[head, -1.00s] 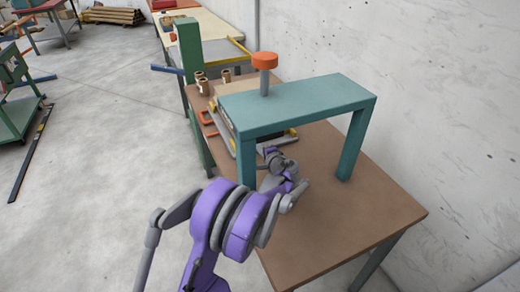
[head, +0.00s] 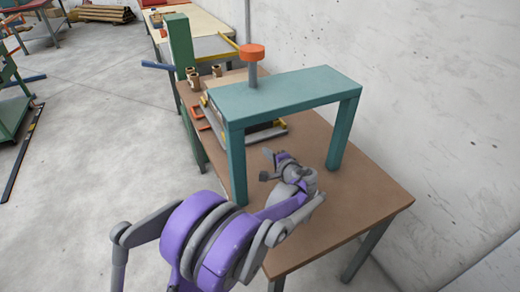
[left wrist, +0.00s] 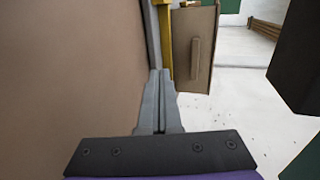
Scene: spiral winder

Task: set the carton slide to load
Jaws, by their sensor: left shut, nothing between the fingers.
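A low grey-railed assembly with yellow ends (head: 264,136) lies on the brown table, under and behind the teal frame; it appears to be the carton slide. The frame's top and near leg hide much of it, so I cannot tell its setting. My left gripper (head: 266,166) is below the frame's top, between its legs, in front of the rail and apart from it. In the left wrist view the fingers (left wrist: 159,100) are shut and empty. A brown panel with a raised bar (left wrist: 195,55) is ahead, beside a yellow post (left wrist: 166,40). My right gripper is not in view.
Small brown cups (head: 192,78) and an orange handle (head: 197,112) are at the far left. The front right of the table (head: 355,205) is clear. A concrete wall borders the right.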

